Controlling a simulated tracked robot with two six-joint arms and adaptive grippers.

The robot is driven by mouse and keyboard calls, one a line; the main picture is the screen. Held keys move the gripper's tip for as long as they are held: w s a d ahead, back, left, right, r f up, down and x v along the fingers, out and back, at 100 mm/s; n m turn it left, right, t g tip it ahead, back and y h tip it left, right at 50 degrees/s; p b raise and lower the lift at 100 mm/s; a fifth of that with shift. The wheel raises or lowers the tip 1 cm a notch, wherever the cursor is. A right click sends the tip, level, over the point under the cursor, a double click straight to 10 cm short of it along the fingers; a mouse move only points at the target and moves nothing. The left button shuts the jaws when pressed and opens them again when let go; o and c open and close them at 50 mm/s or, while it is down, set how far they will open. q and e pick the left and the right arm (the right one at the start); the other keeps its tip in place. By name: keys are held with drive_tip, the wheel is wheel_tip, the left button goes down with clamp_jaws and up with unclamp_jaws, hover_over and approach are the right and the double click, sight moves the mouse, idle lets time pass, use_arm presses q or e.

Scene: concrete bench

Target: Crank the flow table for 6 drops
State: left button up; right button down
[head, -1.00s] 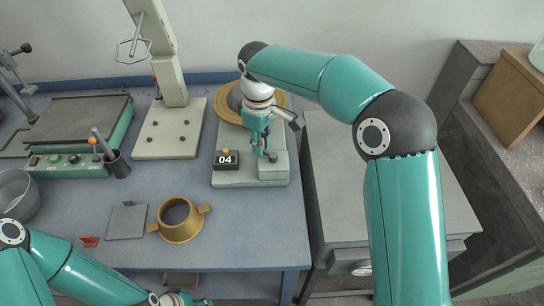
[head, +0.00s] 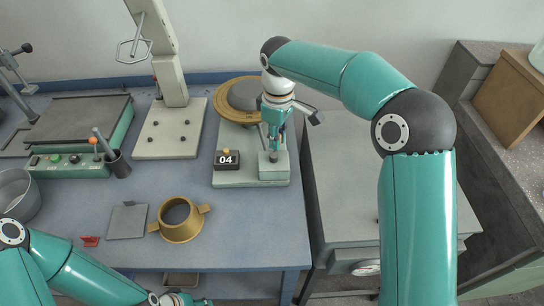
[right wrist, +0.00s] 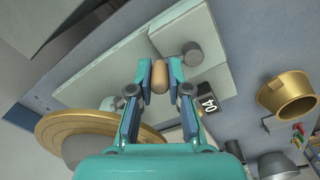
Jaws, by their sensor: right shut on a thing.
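The flow table's pale base (head: 236,180) stands at the bench's right side. Its round brass top (head: 208,97) carries a grey mound (head: 243,96); both also show at lower left in the right wrist view. The black counter (head: 227,160) reads 04 and also shows in the right wrist view (right wrist: 207,104). My right gripper (head: 273,148) is over the base's right part, shut on the crank's wooden handle (right wrist: 159,75), which stands between the fingers. The rest of the crank is mostly hidden. My left gripper (head: 180,299) is cut off at the bottom edge; its fingers cannot be made out.
A brass mould (head: 181,220), a grey plate (head: 127,221) and a red piece (head: 90,241) lie on the front of the bench. A cup with tools (head: 118,163) and a metal bowl (head: 14,192) are further left. A grey cabinet (head: 365,190) stands right of the bench.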

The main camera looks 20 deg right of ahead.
drive_tip(key=shift+s+d+f, duration=0.3)
drive_tip(key=shift+s+d, duration=0.15)
drive_tip(key=shift+d, duration=0.1)
drive_tip(key=shift+s+d, duration=0.35)
drive_tip(key=shift+s, duration=0.3)
drive_tip(key=shift+s+d, duration=0.1)
drive_tip(key=shift+s, duration=0.55)
drive_tip(key=s+a, duration=0.1)
drive_tip(key=s, duration=0.1)
drive_tip(key=shift+s+a, duration=0.4)
drive_tip(key=shift+s+a+r, duration=0.1)
drive_tip(key=shift+s+a, duration=0.05)
drive_tip(key=shift+a, duration=0.55)
drive_tip(key=shift+s+a+r, duration=0.1)
drive_tip(key=shift+a, duration=0.55)
drive_tip(key=shift+a+f, duration=0.1)
drive_tip(key=shift+a, duration=0.2)
drive_tip(key=c, duration=1)
unclamp_jaws()
drive_tip(key=shift+d, duration=0.1)
drive_tip(key=shift+c, duration=0.2)
drive_tip(key=shift+w+d, duration=0.1)
drive_tip(key=shift+w, duration=0.05)
